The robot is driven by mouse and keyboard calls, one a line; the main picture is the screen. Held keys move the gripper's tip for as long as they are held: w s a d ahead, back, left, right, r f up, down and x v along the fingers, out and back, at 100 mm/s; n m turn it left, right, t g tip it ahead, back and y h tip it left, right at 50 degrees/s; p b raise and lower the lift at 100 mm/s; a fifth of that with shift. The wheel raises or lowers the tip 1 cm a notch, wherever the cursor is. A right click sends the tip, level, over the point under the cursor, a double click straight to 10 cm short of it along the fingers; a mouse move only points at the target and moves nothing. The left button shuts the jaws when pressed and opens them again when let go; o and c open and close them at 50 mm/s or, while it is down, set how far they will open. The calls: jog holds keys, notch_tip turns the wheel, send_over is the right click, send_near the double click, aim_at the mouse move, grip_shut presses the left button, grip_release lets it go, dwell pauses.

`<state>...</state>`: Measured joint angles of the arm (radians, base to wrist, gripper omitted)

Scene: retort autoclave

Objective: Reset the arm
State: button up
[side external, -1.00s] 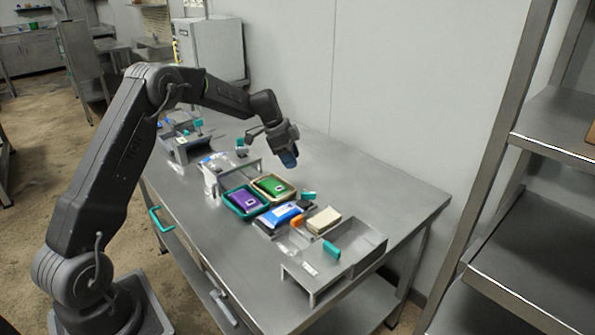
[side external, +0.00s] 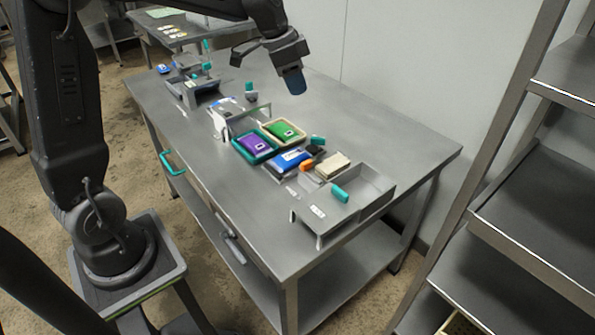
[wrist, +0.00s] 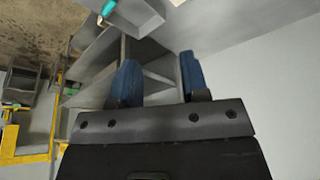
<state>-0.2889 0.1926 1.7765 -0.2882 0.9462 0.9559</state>
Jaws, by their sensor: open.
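My gripper (side external: 295,82) hangs over the far side of the steel table, at the upper middle of the side external view, with clear air beneath it. Its blue fingertips also show in the wrist view (wrist: 158,82), set apart with nothing between them. The jaws are open and empty. My upper arm is cut off by the top of the side external view.
The steel table (side external: 400,150) holds a tray with a purple pack (side external: 254,144), a tray with a green pack (side external: 284,131), a blue-and-white pouch (side external: 290,160) and a grey bin (side external: 375,188). A steel shelf rack (side external: 540,190) stands at the right. The table's far right is clear.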

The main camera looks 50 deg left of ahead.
jog(key=s+d+n+t+y, duration=0.1)
jog(key=s+d+n, duration=0.2)
jog(key=s, duration=0.9)
jog(key=s+d+r+n+t, duration=0.1)
jog(key=s+d+n, duration=0.2)
jog(key=s, duration=0.9)
jog(key=d, duration=0.3)
jog(key=shift+s+y, duration=0.2)
jog(key=shift+y, duration=0.2)
jog(key=shift+d, duration=0.1)
